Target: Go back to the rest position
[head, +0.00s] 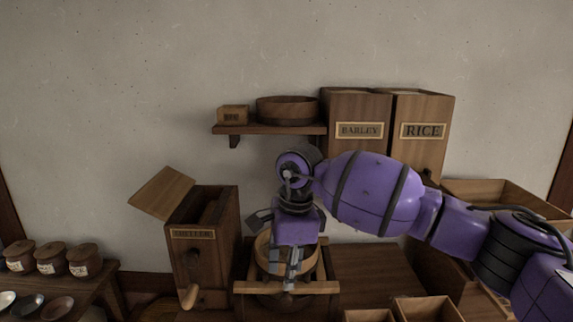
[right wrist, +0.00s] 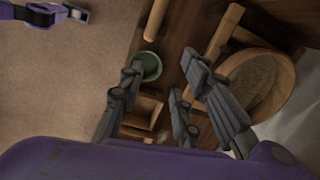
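My right gripper (head: 286,268) points down in front of a round wooden tub (head: 313,262) on a wooden frame (head: 250,287). In the right wrist view, the fingers of this gripper (right wrist: 166,80) are spread apart with nothing between them. The tub (right wrist: 284,96) lies to their right there, with something grey-brown inside; I cannot tell what. A purple and black part of mine (right wrist: 50,14), likely the left arm's end, shows at the top left of that view, over the floor. Its fingers are too unclear to read. My left gripper does not show in the head view.
A wooden mill box (head: 205,262) with a tilted lid and crank stands left of the tub. A shelf (head: 270,129) and bins marked BARLEY (head: 358,108) and RICE (head: 424,112) are behind. Lidded jars (head: 52,258) stand far left. A green cup (right wrist: 148,66) lies below my fingers.

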